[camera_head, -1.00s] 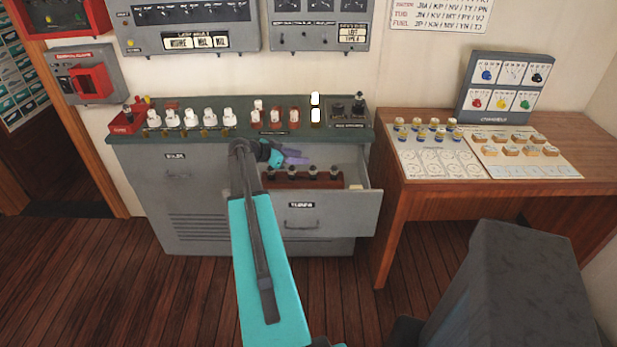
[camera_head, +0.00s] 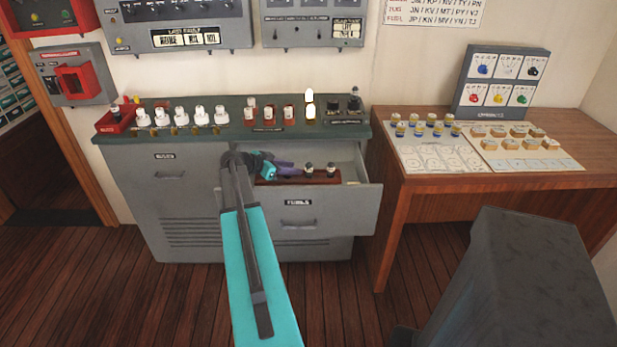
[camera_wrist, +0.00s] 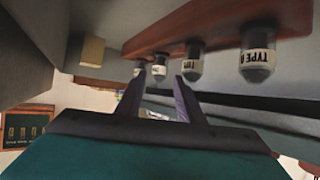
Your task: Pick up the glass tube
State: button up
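Several small glass tubes with dark caps and white labels stand in a row in a brown wooden rack (camera_head: 322,180) inside the open drawer. Two tubes show clearly in the head view, one in the middle (camera_head: 308,170) and one at right (camera_head: 331,170). In the wrist view, the nearest tube (camera_wrist: 258,66) reads "TYPE", and another tube (camera_wrist: 192,66) is beside the right finger. My gripper (camera_head: 284,165) is at the left part of the rack. In the wrist view its fingers (camera_wrist: 163,82) are apart, with a tube (camera_wrist: 160,68) showing between their tips; contact is unclear.
The drawer front (camera_head: 330,209) and its side walls surround the rack. A pale block (camera_wrist: 92,51) lies in the drawer. The cabinet top (camera_head: 240,122) above holds white and red-brown tube-like parts. A wooden desk (camera_head: 480,175) stands at right.

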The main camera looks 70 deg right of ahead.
aim_at(306, 170)
jog(key=shift+f, duration=0.25)
jog(key=shift+s+d+f, duration=0.2)
jog(key=shift+s+d, duration=0.1)
jog(key=shift+d, duration=0.15)
jog(key=shift+p+x, duration=1.15)
jog(key=shift+x, duration=1.95)
jog(key=shift+f, duration=0.1)
grip_shut()
